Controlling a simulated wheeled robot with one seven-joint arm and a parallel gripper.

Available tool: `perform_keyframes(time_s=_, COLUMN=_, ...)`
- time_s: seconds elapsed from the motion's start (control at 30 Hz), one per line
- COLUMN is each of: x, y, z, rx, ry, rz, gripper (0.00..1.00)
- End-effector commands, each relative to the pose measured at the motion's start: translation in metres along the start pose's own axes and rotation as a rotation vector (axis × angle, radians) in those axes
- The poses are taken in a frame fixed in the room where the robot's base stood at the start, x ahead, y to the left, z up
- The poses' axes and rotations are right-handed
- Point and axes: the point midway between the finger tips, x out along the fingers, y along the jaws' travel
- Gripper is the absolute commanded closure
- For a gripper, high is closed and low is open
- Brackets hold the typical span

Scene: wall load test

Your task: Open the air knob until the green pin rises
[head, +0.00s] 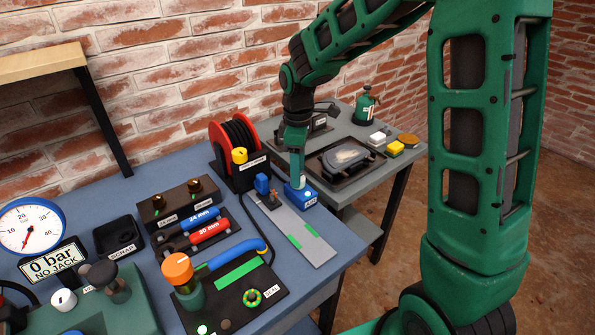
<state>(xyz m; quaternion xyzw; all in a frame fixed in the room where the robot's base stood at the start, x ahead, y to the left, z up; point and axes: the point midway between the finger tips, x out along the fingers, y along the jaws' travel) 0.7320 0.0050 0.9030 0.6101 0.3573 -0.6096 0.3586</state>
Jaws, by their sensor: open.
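A yellow knob (239,156) sits on top of a dark box beside the red hose reel; its label is too small to read, so I cannot confirm it is the air knob. My gripper (298,178) is open and points down at the right end of the bench, just above or at a small blue block (302,195). It is apart from the yellow knob, to its right. Its fingers are small here, and I cannot tell whether they touch the block. I cannot make out a raised green pin for certain.
A red hose reel (217,138) stands at the back of the blue bench. A gauge (31,228) and a "0 bar NO JACK" sign (52,261) are at left. An orange-capped post (178,268) stands in front. A grey side table (352,203) holds a tray and small items.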

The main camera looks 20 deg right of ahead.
Motion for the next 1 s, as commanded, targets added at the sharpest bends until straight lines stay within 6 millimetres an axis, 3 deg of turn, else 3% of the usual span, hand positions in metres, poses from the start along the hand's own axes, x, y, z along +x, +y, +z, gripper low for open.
perform_keyframes(time_s=0.3, x=-0.059, y=0.003, z=-0.001, rx=0.001, ry=0.003, rz=0.005, gripper=0.49)
perform_keyframes(time_s=0.5, x=-0.086, y=0.004, z=-0.001, rx=0.002, ry=0.002, rz=0.005, gripper=0.49)
perform_keyframes(time_s=1.0, x=-0.096, y=0.004, z=-0.001, rx=0.003, ry=0.000, rz=0.002, gripper=0.49)
